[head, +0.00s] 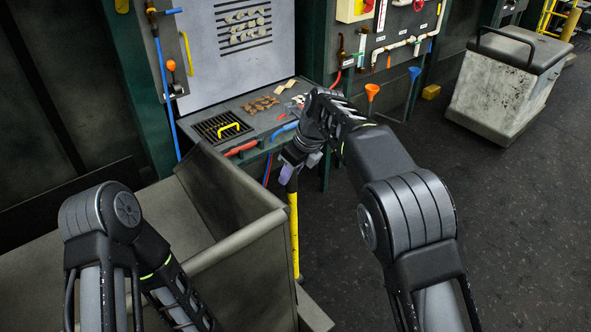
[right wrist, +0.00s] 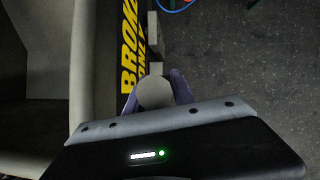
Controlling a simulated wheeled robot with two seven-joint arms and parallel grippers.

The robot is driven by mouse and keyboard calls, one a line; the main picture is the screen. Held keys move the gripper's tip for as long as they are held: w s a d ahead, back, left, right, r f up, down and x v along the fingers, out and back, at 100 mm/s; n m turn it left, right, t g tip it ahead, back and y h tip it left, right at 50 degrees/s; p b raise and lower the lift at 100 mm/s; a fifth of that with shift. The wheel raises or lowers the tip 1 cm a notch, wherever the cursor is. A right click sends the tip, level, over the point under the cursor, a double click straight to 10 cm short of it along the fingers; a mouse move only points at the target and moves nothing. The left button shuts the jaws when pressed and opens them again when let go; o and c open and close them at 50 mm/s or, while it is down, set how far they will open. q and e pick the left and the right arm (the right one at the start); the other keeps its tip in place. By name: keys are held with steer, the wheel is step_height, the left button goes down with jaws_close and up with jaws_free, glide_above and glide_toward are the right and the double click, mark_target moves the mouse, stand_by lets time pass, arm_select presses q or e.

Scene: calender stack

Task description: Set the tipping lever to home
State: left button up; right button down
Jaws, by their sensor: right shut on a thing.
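My right gripper (head: 287,172) is at the upper right corner of the grey bin, seen small and partly hidden by its own wrist. In the right wrist view its purple fingers (right wrist: 155,95) are shut on a rounded grey knob (right wrist: 155,91), which I take as the grip of the tipping lever. A grey bar (right wrist: 154,30) stands just beyond the knob. The rest of the lever is hidden or hard to make out. My left arm comes in at lower left, with its gripper out of view.
The open bin (head: 236,240) fills the lower middle, close to my right gripper. Yellow-on-black lettering (right wrist: 130,45) runs along its side. A lidded grey container (head: 500,85) stands at right. Dark floor is clear at right.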

steer(key=shift+w+a+r, duration=0.15)
steer(key=shift+a+r, duration=0.1)
steer(key=shift+r, duration=0.05)
steer(key=c, duration=1.5)
jaws_free()
steer(key=o, duration=0.4)
steer(key=shift+w+a+f, duration=0.15)
steer(key=shift+w+f, duration=0.05)
steer(key=shift+w, duration=0.05)
steer(key=shift+f, duration=0.1)
